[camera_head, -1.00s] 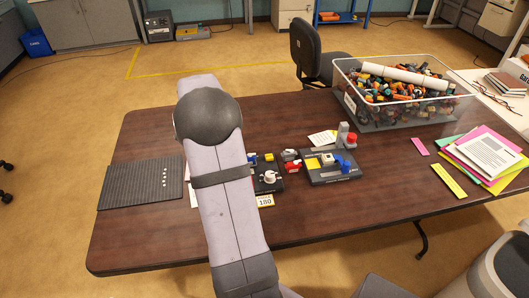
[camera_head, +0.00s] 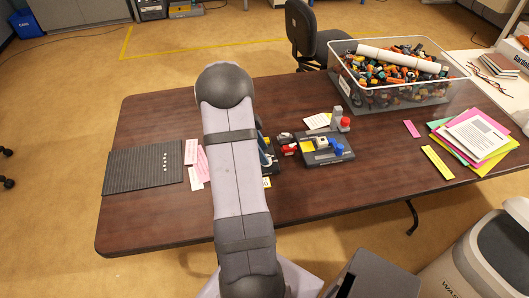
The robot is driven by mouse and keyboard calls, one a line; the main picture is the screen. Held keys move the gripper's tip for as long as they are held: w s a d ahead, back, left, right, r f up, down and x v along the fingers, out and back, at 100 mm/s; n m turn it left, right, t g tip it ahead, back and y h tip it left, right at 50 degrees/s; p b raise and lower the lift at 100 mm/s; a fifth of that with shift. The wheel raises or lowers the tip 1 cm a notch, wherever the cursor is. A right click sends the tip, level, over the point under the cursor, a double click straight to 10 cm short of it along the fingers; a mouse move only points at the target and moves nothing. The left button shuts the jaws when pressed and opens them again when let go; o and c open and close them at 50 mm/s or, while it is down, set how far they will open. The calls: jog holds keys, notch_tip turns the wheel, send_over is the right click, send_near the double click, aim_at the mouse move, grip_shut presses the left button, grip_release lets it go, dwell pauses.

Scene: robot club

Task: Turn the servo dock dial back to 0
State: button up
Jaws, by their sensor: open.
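The servo dock (camera_head: 274,169) is almost wholly hidden behind my arm. Only a narrow strip of its right side shows, with a sliver of its yellow label (camera_head: 267,183) at the front. The dial is hidden, so its setting cannot be read now. My gripper is hidden behind my own arm, which reaches out over the dock area. I cannot tell whether it touches the dial.
Right of the dock lie small red and grey parts (camera_head: 289,149) and a dark board with blue and yellow parts (camera_head: 327,157). A ribbed dark mat (camera_head: 145,172) and pink slips (camera_head: 198,163) lie left. A parts bin (camera_head: 393,105) stands at the back right.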

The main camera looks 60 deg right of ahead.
jog(key=shift+x, duration=1.15)
jog(key=shift+c, duration=0.6)
jog(key=c, duration=0.9)
